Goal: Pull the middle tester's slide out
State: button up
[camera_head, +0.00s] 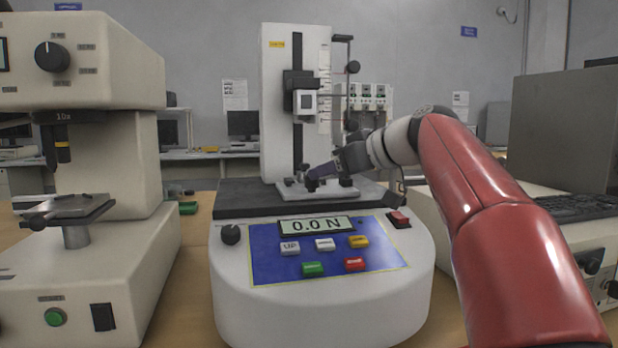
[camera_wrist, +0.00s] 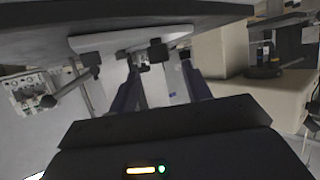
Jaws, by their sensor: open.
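The middle tester (camera_head: 320,300) is a white machine with a blue panel, a display reading 0.0 N and a tall column. Its slide, a light grey plate (camera_head: 300,190) with small dark knobs, lies on the dark bed at the column's foot. My gripper (camera_head: 328,178) is over the slide, reaching in from the right. In the wrist view, which looks tilted, the plate (camera_wrist: 115,40) is at the top. My open fingers (camera_wrist: 160,72) point toward a dark knob (camera_wrist: 157,52) on its edge. Whether they touch it I cannot tell.
A hardness tester (camera_head: 100,230) with a dark stage stands at the left. Another machine with a keyboard (camera_head: 580,207) and a large grey screen (camera_head: 568,130) stands at the right. The middle tester's column (camera_head: 278,100) and its dark carriage (camera_head: 300,90) rise just behind my gripper.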

aim_at(316, 181)
jog(key=shift+x, duration=2.8)
jog(key=shift+s+d, duration=0.1)
jog(key=shift+s, duration=0.05)
grip_shut()
